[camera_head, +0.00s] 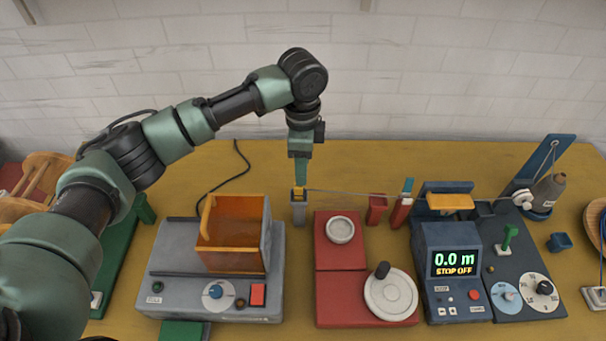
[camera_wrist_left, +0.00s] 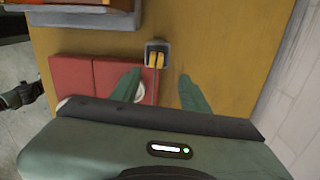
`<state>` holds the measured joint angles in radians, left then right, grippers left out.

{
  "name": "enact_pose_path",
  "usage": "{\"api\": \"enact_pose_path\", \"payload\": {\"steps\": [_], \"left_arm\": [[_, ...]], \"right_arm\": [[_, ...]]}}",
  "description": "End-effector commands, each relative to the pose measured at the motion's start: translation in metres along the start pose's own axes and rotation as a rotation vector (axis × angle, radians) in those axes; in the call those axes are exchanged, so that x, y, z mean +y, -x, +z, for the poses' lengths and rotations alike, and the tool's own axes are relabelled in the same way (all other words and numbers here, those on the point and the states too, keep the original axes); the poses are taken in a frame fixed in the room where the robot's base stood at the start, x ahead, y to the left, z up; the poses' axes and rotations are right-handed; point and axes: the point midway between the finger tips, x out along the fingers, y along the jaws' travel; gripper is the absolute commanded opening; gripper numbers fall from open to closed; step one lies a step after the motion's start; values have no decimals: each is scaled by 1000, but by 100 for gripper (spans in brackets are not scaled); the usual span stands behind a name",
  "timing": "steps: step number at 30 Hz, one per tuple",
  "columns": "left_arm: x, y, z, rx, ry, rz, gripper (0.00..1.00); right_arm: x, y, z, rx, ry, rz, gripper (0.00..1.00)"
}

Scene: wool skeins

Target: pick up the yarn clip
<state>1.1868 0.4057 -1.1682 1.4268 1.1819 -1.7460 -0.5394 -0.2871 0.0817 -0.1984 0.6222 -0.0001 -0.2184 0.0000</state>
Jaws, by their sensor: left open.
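The yarn clip (camera_head: 299,191) is a small yellow piece on top of a grey post (camera_head: 299,213), behind the gap between the grey machine and the red base. A strand runs from it to the right. In the left wrist view the yellow clip (camera_wrist_left: 156,59) sits on its grey block just beyond my fingertips. My left gripper (camera_head: 300,182) points down right above the clip. In the left wrist view its two green fingers (camera_wrist_left: 161,75) are apart with nothing between them. A dark green part at the left edge of that view may be my right gripper (camera_wrist_left: 22,95); its fingers are unclear.
Left of the post is a grey machine (camera_head: 170,255) with an orange box (camera_head: 232,258). A red base with a hand wheel (camera_head: 390,295) lies right of the post. A red post (camera_head: 377,208) and a blue display unit (camera_head: 455,263) stand farther right.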

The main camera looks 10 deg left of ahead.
Motion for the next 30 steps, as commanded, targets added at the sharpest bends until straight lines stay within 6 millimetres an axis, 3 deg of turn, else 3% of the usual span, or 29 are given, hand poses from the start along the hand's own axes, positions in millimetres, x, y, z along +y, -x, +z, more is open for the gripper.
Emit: {"api": "enact_pose_path", "payload": {"steps": [3,7,18,26,30], "left_arm": [[1,-12,1,-3,1,3,45],[1,-26,2,-3,1,3,45],[4,-73,9,-3,0,2,45],[4,-76,8,-1,0,0,45],[4,-76,8,-1,0,0,6]], "right_arm": [[-4,4,17,-25,0,-5,0],[-6,9,22,-34,-1,-7,0],[-5,25,8,-13,0,-7,0],[-5,24,5,-9,1,-6,0],[-5,24,6,-10,1,-6,0]]}}
